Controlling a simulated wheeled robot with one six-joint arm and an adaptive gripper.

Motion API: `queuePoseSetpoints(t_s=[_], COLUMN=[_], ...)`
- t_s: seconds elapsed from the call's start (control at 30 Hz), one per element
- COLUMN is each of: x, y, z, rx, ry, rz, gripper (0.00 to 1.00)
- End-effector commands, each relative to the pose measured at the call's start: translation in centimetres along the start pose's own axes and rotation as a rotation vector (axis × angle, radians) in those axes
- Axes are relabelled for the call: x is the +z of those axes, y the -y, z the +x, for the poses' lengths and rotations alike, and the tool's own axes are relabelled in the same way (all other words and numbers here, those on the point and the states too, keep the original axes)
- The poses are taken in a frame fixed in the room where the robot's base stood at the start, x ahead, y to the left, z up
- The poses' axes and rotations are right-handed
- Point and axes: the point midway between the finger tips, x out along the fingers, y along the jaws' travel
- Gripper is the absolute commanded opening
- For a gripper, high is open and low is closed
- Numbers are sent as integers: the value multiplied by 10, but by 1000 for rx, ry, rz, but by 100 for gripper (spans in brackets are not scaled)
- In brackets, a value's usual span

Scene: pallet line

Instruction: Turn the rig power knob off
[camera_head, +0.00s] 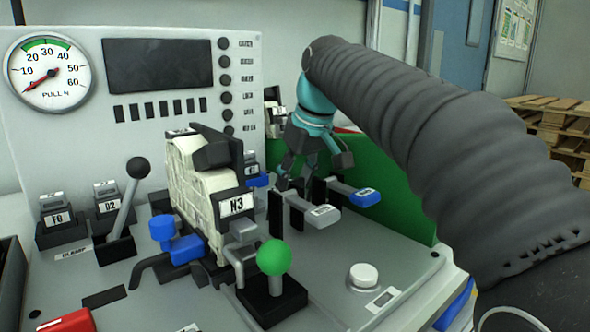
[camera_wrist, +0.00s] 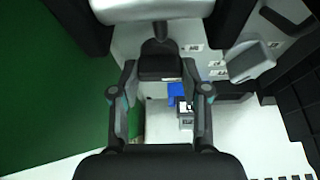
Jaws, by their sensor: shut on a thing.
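My gripper (camera_head: 300,172) points down in front of the green panel (camera_head: 385,200), behind the levers at the console's middle. In the wrist view my gripper (camera_wrist: 159,72) is shut on a dark block-like piece (camera_wrist: 160,64), with a short stem running to a pale part at the top. In the head view this piece is hidden, and I cannot tell whether it is the rig power knob. A round white knob (camera_head: 362,275) with a small label stands at the console's front right, apart from my gripper. A column of dark round knobs (camera_head: 226,98) is on the upright panel.
A pale block labelled N3 (camera_head: 192,185) stands left of my gripper. A green ball-topped lever (camera_head: 274,258), a black-topped clamp lever (camera_head: 138,168) and blue-tipped handles (camera_head: 360,197) crowd the console. A gauge (camera_head: 49,72) is at upper left, pallets (camera_head: 560,125) at far right.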

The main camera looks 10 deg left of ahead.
Motion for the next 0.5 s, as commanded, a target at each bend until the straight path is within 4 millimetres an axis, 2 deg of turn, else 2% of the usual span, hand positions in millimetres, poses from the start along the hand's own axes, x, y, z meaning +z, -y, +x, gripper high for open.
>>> queuePoseSetpoints(t_s=[0.5], x=[0], y=[0], z=[0], rx=[-20], ry=[-2], rz=[-53], gripper=[11])
